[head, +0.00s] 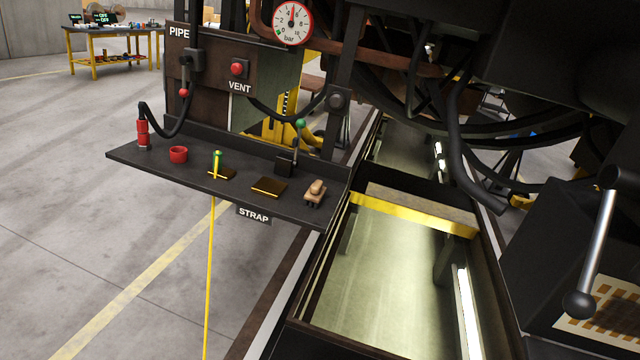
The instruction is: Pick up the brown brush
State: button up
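A small brown brush (315,193) with a tan knob-like top lies near the right end of a dark shelf (140,162). The shelf is fixed to the railcar's side at left of centre. The brush stands apart from the other items, close to the shelf's front edge. Nothing visible holds it or covers it. I cannot see my gripper in this view, so its distance to the brush does not show.
A metal lever (597,240) stands at far right.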

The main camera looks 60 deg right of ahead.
aim_at(315, 195)
jog(key=z, duration=0.45)
jog(key=i, duration=1.15)
jog(key=z, duration=1.35)
jog(key=i, duration=0.85)
jog(key=z, duration=0.35)
jog(key=k, duration=0.8)
jog(key=z, duration=0.25)
jog(key=i, duration=0.8)
jog(key=u, duration=0.15)
